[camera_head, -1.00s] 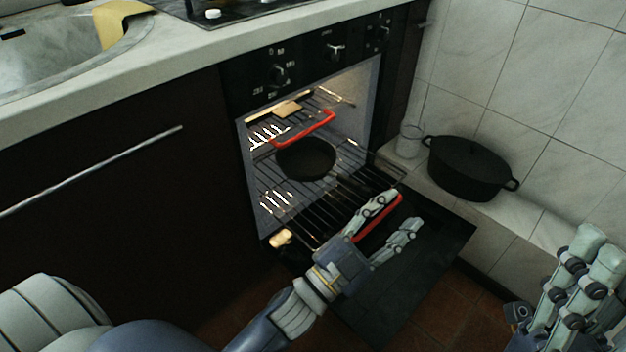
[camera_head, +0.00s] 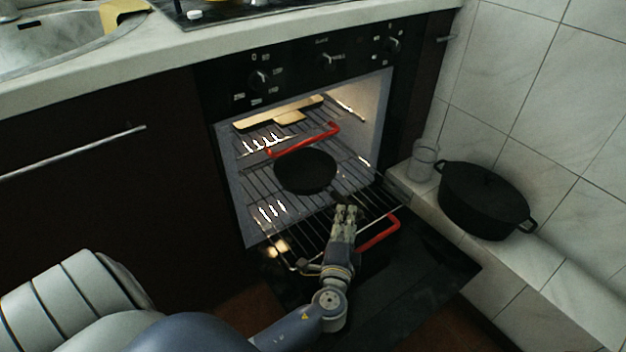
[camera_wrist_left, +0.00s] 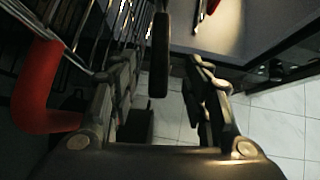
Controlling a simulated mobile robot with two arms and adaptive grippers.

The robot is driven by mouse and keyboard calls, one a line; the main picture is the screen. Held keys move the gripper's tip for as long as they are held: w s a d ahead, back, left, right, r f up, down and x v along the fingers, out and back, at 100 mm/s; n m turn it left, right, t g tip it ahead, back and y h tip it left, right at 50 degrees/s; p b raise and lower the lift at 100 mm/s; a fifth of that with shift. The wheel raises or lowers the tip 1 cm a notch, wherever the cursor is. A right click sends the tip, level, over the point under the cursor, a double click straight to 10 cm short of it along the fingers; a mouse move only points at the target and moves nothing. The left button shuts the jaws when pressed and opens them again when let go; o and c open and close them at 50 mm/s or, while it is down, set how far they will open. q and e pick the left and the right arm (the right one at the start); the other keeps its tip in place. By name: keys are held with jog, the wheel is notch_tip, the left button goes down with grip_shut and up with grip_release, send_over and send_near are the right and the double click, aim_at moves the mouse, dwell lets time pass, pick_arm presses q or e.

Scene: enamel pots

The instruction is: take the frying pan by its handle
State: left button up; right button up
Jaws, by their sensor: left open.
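The black frying pan (camera_head: 305,172) lies on the oven's wire rack, with its handle pointing out toward the open oven door. My left gripper (camera_head: 345,210) is in front of the pan, over the pulled-out rack, near the handle's end. In the left wrist view the dark handle (camera_wrist_left: 159,55) appears between the two spread fingers of my left gripper (camera_wrist_left: 163,75), with gaps on both sides. The left gripper is open and holds nothing. In the head view the handle's end is partly hidden by the fingers. My right gripper is out of view.
A red rack handle (camera_head: 380,234) is close to the right of my left gripper, and large at left in the wrist view (camera_wrist_left: 38,92). Another red handle (camera_head: 305,140) is behind the pan. A black pot (camera_head: 484,202) and a glass (camera_head: 424,160) stand on the right ledge.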

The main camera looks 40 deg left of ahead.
pick_arm(q)
jog(key=b+x, duration=0.1)
jog(key=x, duration=0.5)
jog(key=shift+w+a+f+b, duration=0.1)
jog(key=shift+w+f+b, duration=0.05)
jog(key=shift+w+b, duration=0.15)
grip_shut()
